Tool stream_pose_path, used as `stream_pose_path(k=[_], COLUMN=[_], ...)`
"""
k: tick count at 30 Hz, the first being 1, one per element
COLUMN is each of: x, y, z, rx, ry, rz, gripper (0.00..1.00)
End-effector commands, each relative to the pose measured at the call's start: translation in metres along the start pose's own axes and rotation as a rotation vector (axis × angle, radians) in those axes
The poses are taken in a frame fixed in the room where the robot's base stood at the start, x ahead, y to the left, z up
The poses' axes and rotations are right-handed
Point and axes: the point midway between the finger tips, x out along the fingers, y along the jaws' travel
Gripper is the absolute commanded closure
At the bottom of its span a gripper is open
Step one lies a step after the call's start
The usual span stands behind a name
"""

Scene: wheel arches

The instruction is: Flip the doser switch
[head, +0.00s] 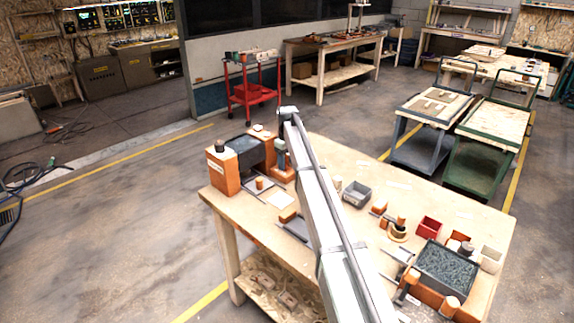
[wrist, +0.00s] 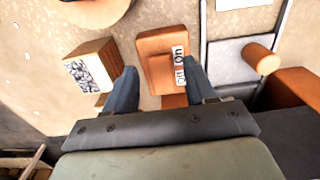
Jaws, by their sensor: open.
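In the wrist view an orange block (wrist: 156,45) carries a white label (wrist: 181,67) with "On" and "Off" markings, so it looks like the doser switch. My gripper (wrist: 158,68) is open, with one blue-grey finger on each side of the block's near part. I cannot tell whether the fingers touch it. The block's near end is partly hidden by the gripper. In the head view my gripper (head: 280,152) is at the far left part of the workbench (head: 335,160), over an orange piece (head: 284,174). The switch label cannot be read there.
An orange dispenser (head: 223,172) and a dark bin (head: 246,152) stand left of my gripper. In the wrist view a patterned-label block (wrist: 92,70) is at left and a grey plate with an orange cylinder (wrist: 262,59) at right. A gravel-filled bin (head: 445,268) stands at front right.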

Motion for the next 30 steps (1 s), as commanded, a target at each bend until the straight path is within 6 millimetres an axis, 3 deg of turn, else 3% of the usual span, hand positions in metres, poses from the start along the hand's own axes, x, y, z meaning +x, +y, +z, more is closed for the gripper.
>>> stream_pose_path(k=[6, 16, 30], x=[0.014, 0.015, 0.015], y=[0.0, 0.0, 0.0], z=[0.0, 0.0, 0.0], rx=[0.0, 0.0, 0.0], ry=[0.0, 0.0, 0.0], rz=[0.0, 0.0, 0.0], gripper=[0.45, 0.46, 0.91])
